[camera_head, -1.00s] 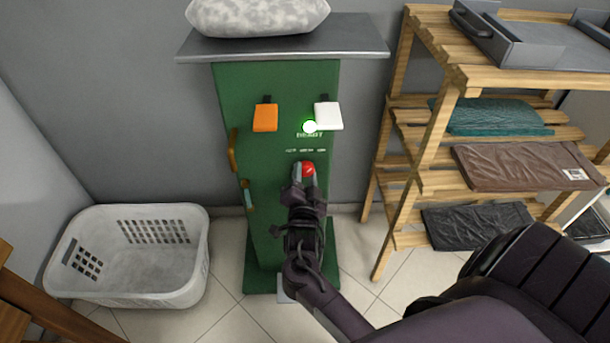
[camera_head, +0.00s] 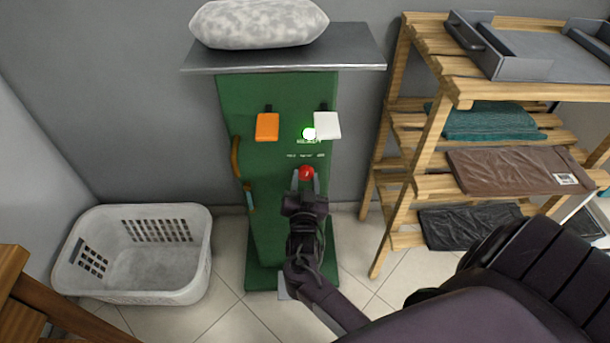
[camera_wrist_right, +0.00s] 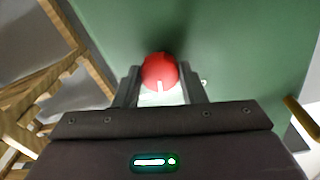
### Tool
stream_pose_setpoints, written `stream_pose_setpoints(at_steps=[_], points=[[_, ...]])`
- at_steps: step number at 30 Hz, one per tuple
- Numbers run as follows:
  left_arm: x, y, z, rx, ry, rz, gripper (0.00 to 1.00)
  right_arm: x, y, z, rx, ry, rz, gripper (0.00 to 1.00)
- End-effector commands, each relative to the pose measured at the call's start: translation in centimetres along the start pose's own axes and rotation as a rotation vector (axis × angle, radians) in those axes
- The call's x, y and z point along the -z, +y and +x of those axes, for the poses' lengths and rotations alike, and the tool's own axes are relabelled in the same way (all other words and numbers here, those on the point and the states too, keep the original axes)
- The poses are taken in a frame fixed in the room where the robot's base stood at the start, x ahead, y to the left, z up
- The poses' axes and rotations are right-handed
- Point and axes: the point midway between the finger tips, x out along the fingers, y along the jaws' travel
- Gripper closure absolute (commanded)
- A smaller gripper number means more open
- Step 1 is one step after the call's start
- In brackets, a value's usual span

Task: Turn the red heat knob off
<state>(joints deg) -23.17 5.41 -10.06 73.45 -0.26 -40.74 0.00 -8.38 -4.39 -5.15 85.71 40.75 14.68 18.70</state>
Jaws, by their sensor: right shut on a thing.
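The red heat knob (camera_head: 306,172) is on the front of a green machine (camera_head: 275,95), below a row of small white marks. In the right wrist view the knob (camera_wrist_right: 160,71) is round with a white pointer line toward the gripper's palm. My right gripper (camera_head: 306,184) reaches up to the knob from below, and its two fingers (camera_wrist_right: 161,88) stand on either side of it, shut on it. My left gripper is not in view.
An orange pad (camera_head: 267,127) and a white pad (camera_head: 327,125) stick out above the knob. A grey board (camera_head: 285,57) with a pale cushion (camera_head: 259,23) tops the machine. A laundry basket (camera_head: 135,292) stands left, a wooden shelf (camera_head: 405,155) right.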

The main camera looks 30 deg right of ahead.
Motion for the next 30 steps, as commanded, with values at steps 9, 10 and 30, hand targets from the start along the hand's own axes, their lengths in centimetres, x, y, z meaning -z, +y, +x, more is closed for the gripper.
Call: stream_pose_setpoints(at_steps=[9,10,30], points=[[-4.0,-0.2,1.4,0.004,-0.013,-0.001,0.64,0.4,0.0,0.2,0.016,0.019,-0.302,0.85],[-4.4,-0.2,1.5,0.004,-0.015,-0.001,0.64,0.5,0.0,0.2,0.017,0.021,-0.331,0.85],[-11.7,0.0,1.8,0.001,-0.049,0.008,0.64,0.4,0.2,0.2,0.045,0.052,-0.901,0.85]])
